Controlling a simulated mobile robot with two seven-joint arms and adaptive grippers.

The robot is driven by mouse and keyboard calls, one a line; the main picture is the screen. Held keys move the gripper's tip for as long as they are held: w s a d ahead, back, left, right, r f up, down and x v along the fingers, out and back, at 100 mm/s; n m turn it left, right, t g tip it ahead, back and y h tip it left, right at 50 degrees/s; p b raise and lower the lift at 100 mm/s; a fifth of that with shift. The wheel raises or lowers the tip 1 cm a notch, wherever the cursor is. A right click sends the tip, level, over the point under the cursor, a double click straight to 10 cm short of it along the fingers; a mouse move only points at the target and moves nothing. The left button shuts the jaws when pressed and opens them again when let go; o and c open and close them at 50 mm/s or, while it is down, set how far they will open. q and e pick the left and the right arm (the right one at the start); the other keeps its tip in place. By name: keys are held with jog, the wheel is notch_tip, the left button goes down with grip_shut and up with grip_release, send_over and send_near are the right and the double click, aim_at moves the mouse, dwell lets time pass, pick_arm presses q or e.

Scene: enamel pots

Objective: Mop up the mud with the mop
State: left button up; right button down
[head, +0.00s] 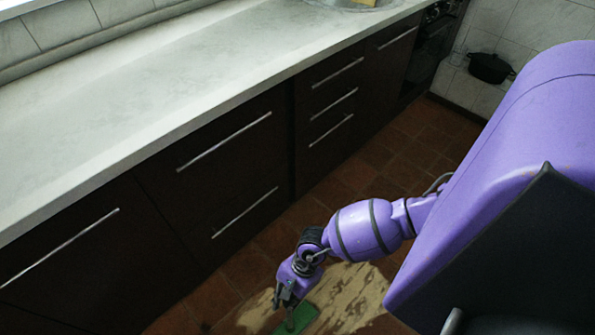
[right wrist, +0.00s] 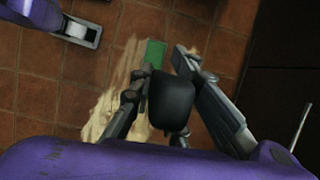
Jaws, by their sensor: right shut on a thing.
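The mud is a pale tan patch (head: 352,292) on the brown tiled floor; it also shows in the right wrist view (right wrist: 108,112). The mop shows as a flat green piece (head: 299,319) at the bottom of the head view, over the mud. In the right wrist view the green piece (right wrist: 156,52) lies just beyond my fingertips. My right gripper (head: 285,297) points down and is shut on the mop; its fingers (right wrist: 166,62) hide the part held. Whether the mop touches the floor is unclear. My left gripper is not in view.
Dark cabinets (head: 215,175) with long metal handles run along the left under a pale counter (head: 150,95). A black pot (head: 490,67) is at the tiled wall, upper right. Bare floor (head: 395,150) lies between the cabinets and my right arm.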

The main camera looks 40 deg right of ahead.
jog(key=w+b, duration=1.4)
jog(key=w, duration=1.1)
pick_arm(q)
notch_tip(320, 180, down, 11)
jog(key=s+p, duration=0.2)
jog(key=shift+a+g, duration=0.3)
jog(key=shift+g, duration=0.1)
pick_arm(e)
jog(key=r, duration=0.2)
jog(key=a+r, duration=0.1)
jog(key=r, duration=0.1)
jog(key=shift+w+r, duration=0.1)
